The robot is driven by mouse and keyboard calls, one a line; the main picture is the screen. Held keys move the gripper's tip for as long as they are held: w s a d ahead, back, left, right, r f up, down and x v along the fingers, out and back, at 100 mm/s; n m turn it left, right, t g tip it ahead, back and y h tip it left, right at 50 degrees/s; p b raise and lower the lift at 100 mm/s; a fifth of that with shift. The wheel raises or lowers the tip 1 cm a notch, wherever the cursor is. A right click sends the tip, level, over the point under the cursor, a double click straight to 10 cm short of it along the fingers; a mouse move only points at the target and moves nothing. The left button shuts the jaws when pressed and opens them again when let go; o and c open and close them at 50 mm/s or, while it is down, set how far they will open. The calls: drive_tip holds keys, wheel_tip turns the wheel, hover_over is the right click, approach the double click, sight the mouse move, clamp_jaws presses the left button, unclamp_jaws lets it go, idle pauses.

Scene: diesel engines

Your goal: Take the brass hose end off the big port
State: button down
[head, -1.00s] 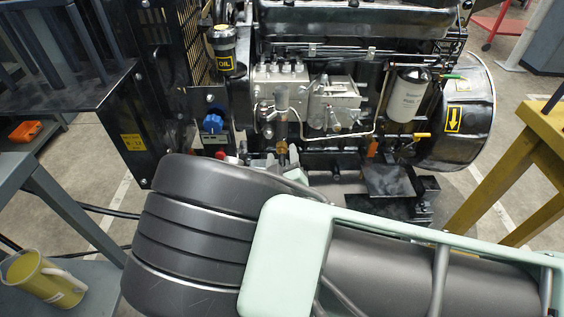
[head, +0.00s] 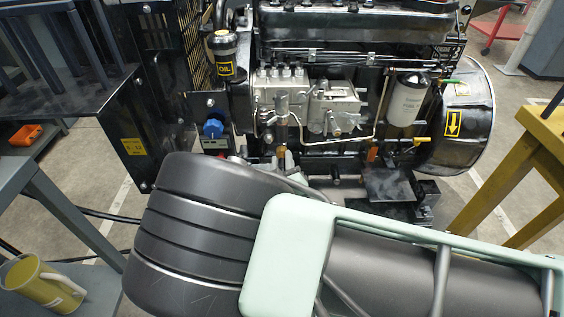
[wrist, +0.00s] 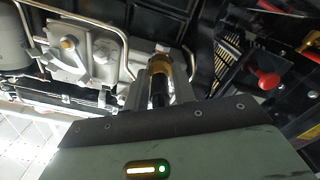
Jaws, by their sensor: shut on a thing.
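The brass hose end (wrist: 158,66) is between my gripper's fingers (wrist: 160,78) in the wrist view, with a dark section below the brass. My gripper is shut on it. In the head view, an upright silver and brown piece (head: 282,132) stands in front of the metal pump block (head: 308,95), just above my arm. My arm hides most of my gripper there. I cannot tell whether the hose end is still seated on the port.
A blue cap (head: 212,129) is left of the pump block. A white filter (head: 406,98) and a yellow-handled valve (head: 420,141) are to the right. Thin metal pipes run close by. A red knob (wrist: 266,78) shows at the right in the wrist view.

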sight(283, 170)
drive_tip(key=shift+s, duration=0.2)
drive_tip(key=shift+s+a+p, duration=0.1)
drive_tip(key=shift+s+p, duration=0.35)
drive_tip(key=shift+s, duration=2.4)
